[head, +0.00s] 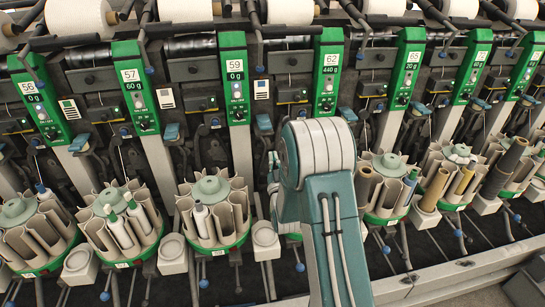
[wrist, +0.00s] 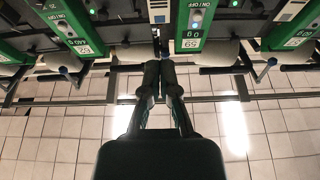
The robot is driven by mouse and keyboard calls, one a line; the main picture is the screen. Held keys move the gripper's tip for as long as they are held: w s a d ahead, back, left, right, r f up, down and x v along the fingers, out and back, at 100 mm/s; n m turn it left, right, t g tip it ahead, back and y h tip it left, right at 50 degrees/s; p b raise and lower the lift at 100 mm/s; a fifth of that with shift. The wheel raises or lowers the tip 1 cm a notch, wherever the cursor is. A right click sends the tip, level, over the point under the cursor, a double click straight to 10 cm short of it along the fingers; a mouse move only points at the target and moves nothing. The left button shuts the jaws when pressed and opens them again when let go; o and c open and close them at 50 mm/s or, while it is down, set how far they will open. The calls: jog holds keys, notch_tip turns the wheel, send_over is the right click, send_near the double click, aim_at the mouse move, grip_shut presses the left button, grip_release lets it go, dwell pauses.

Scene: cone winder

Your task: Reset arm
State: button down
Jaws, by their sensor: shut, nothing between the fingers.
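My teal and white arm (head: 318,190) rises from the bottom of the head view, right of the middle, in front of the cone winder. Its end is not seen in the head view. My gripper (wrist: 160,72) shows in the wrist view, its two dark fingers shut together and empty. The fingertips appear below the winder's green unit panels, which show upside down there, one of them panel 59 (wrist: 193,30). I cannot tell how far the fingers are from the machine.
A row of green unit panels (head: 235,80) runs across the winder. Round bobbin magazines (head: 213,210) stand along its front, several holding tubes. White yarn cones (head: 290,10) line the top. Arm and fingers are close to this machinery. A tiled surface (wrist: 60,140) shows in the wrist view.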

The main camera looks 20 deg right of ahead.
jog(key=s+a+r+n+g+y, duration=0.1)
jog(key=s+a+r+g, duration=0.2)
jog(key=r+g, duration=0.15)
jog(key=s+a+r+g+y, duration=0.2)
jog(key=s+a+r+g, duration=0.15)
jog(key=r, duration=0.25)
jog(key=s+a+g, duration=0.2)
jog(key=s+g, duration=0.2)
jog(key=s, duration=1)
jog(key=s+a+n+g+y, duration=0.1)
jog(key=s+a+g, duration=0.2)
jog(key=s, duration=1.1)
jog(key=shift+s+a+r+g, duration=0.25)
jog(key=shift+r+g, duration=0.15)
jog(key=shift+g, duration=0.1)
jog(key=shift+w, duration=0.1)
